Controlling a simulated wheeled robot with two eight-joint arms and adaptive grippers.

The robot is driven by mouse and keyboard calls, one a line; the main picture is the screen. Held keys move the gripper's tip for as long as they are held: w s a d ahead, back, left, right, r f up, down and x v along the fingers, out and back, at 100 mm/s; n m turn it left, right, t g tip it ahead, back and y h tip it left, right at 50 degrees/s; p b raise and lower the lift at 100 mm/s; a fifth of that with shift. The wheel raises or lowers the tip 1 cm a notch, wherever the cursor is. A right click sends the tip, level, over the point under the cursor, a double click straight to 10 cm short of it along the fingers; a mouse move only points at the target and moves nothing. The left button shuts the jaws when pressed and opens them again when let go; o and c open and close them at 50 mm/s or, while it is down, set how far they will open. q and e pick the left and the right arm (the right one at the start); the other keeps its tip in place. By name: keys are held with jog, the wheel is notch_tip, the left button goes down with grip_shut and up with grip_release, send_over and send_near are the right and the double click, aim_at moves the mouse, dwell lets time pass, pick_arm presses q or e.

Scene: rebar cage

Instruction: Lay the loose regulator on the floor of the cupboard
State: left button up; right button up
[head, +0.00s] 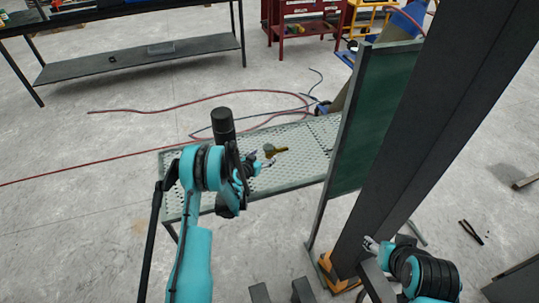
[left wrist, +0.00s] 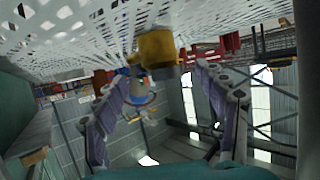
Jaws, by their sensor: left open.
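A small brass-coloured piece, which looks like the loose regulator (head: 274,150), lies on a perforated metal table (head: 310,138). In the left wrist view the yellow-brown regulator (left wrist: 156,47) shows beyond and between the fingers, at the perforated surface. My left gripper (head: 266,159) is open, with its fingers pointing at the regulator from close by; the left wrist view shows the fingers spread (left wrist: 165,95) and nothing between them. My right gripper (head: 372,245) is low at the right, partly hidden by its arm; its jaw state is unclear. I cannot make out a cupboard for certain.
A black cylinder (head: 223,126) stands on the table beside my left arm. A tall green panel (head: 376,112) and a dark slanted column (head: 430,130) rise at the table's right. Hoses (head: 190,104) lie on the floor behind. A workbench (head: 140,60) stands at the back left.

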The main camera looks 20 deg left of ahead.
aim_at(268, 153)
pick_arm(q)
jog(key=b+x, duration=0.2)
jog(key=x, duration=0.4)
jog(key=shift+f+b, duration=0.3)
jog(key=shift+b, duration=0.05)
jog(key=shift+r, duration=0.1)
grip_shut()
